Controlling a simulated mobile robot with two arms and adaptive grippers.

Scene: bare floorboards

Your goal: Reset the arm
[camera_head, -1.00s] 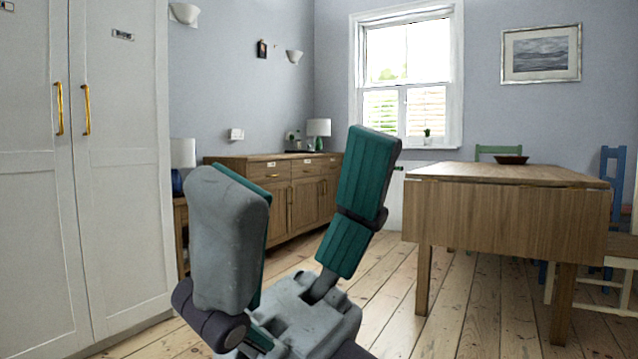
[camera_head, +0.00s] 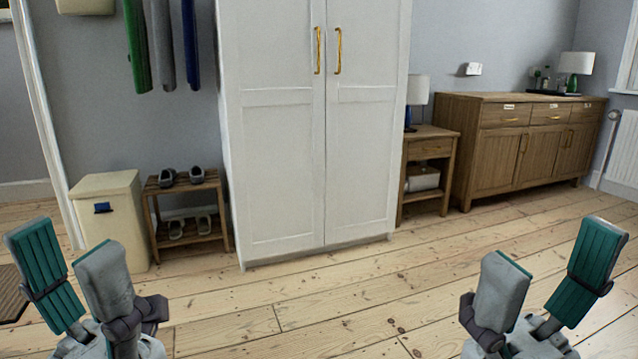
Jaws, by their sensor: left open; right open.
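My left gripper (camera_head: 78,278) is at the lower left of the head view. Its two grey and teal fingers stand apart with nothing between them. My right gripper (camera_head: 547,274) is at the lower right. Its fingers are also spread and empty. Both grippers point upward in the picture, above the floorboards, and touch nothing that I can see. The lower parts of both are cut off by the bottom edge.
A white wardrobe (camera_head: 322,130) stands ahead. Left of it are a shoe rack (camera_head: 184,190) and a cream bin (camera_head: 115,212). Right are a side table (camera_head: 432,150) and a wooden sideboard (camera_head: 500,150). Bare floor (camera_head: 320,300) lies open between my grippers.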

